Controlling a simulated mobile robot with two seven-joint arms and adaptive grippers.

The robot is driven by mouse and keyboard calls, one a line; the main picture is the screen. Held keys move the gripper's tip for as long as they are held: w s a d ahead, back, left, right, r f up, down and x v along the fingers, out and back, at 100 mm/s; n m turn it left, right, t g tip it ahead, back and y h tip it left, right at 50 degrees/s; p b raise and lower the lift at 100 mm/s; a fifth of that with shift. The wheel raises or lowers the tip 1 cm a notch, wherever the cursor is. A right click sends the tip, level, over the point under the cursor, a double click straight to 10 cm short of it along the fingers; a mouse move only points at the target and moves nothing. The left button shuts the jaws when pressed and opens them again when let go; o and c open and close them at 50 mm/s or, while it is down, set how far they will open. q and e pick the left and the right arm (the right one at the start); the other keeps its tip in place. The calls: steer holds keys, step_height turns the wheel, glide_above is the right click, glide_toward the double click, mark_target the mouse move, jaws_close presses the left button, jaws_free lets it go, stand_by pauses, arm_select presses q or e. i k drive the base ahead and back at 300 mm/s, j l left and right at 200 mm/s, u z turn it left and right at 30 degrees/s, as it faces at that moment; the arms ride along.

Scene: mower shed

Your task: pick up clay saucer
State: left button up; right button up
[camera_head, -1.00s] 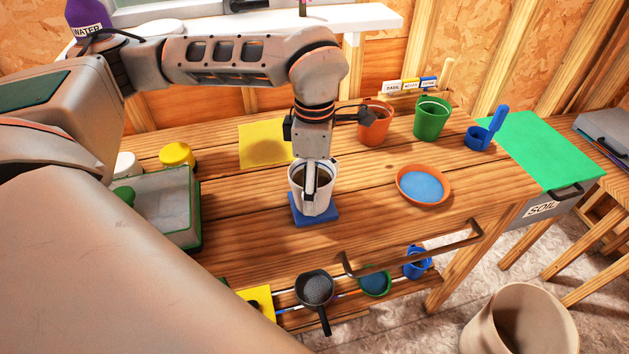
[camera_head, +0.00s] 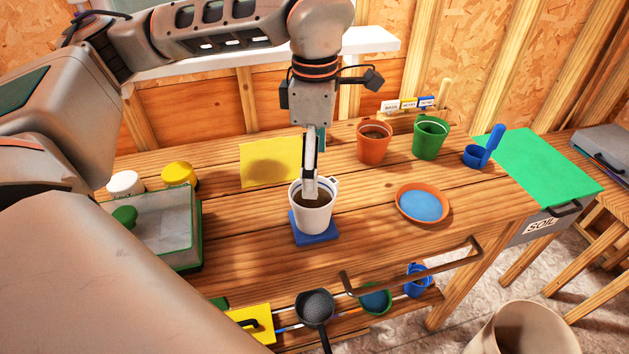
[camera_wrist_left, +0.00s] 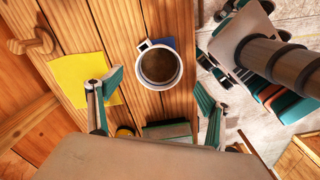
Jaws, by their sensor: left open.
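The clay saucer (camera_head: 447,206) is a round orange dish with a blue inside. It lies on the workbench right of centre in the head view. My left gripper (camera_head: 311,190) is open, pointing down just above a white mug (camera_head: 311,214) of dark contents, left of the saucer. The mug stands on a blue square pad (camera_head: 318,239). In the left wrist view the open fingers (camera_wrist_left: 155,105) are spread, with the mug (camera_wrist_left: 160,66) beyond them; the saucer is not visible there. Part of my right arm and gripper (camera_wrist_left: 215,55) shows there, its jaw state unclear.
An orange pot (camera_head: 373,146), a green pot (camera_head: 430,140) and a blue scoop-like cup (camera_head: 476,156) stand behind the saucer. A green-lidded soil bin (camera_head: 538,165) is at right. A bent metal rail (camera_head: 420,267) runs along the front edge. Bare wood surrounds the saucer.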

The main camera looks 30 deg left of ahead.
mark_target(422, 203)
steer(key=k, duration=1)
